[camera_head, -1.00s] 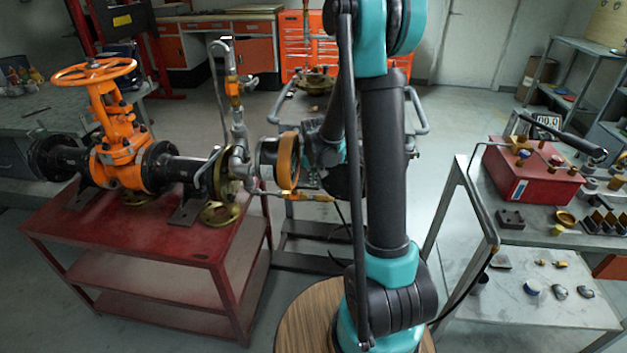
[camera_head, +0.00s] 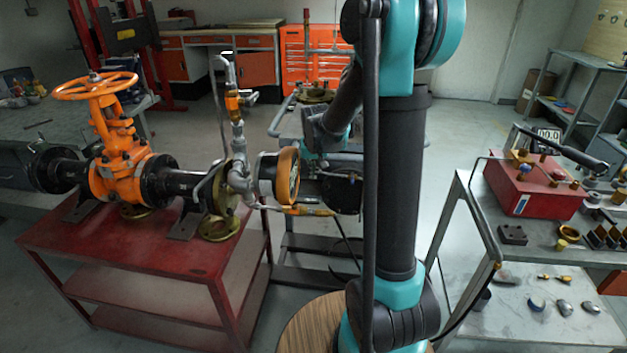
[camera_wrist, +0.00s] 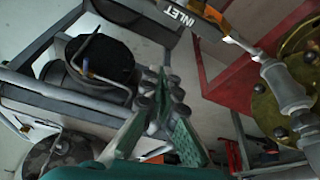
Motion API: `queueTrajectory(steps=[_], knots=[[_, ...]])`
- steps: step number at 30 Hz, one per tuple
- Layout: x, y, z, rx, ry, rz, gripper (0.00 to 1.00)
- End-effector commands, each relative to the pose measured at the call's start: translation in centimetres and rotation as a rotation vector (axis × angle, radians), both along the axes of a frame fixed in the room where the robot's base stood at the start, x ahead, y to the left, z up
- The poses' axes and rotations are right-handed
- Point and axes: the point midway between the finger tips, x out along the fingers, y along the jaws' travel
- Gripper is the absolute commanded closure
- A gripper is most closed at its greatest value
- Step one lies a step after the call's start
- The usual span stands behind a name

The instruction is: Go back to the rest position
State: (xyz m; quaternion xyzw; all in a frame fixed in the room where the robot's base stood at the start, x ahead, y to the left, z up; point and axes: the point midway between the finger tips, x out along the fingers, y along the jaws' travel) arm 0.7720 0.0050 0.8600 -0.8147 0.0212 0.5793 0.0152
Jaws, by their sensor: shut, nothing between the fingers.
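My gripper (camera_wrist: 160,88) shows in the wrist view with its fingertips together and nothing between them. Its fingers hang over the gap between a grey cart and the red bench. In the head view my wrist is behind the orange-rimmed gauge, and the fingers cannot be made out. The orange gate valve (camera_head: 120,172) with its handwheel (camera_head: 95,86) stands on the red bench (camera_head: 110,255) at the left, apart from my arm. The wrist view shows a grey pipe fitting (camera_wrist: 284,88) and a pipe marked INLET (camera_wrist: 207,12) at upper right.
The orange-rimmed gauge (camera_head: 288,175) and upright piping (camera_head: 237,130) stand close to my wrist. A grey cart (camera_head: 310,245) is behind them. At the right, a workbench (camera_head: 545,235) carries a red box (camera_head: 530,186) and small parts. Open floor lies behind my arm.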

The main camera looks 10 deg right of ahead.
Motion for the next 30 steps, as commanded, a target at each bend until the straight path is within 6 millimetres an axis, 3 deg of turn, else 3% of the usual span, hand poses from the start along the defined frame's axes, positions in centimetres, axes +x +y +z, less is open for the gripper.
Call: queueTrajectory(steps=[8,11,17,24,30], knots=[[-1.0,0.1,1.8,0.0,-0.001,0.001,1.0],[-2.8,-0.5,2.0,0.001,-0.002,0.003,1.0],[-10.3,-2.2,1.9,0.001,-0.011,0.016,1.0],[-20.1,-3.8,0.1,0.003,-0.023,0.033,1.0],[-26.0,-4.4,-2.0,0.003,-0.032,0.045,1.0]])
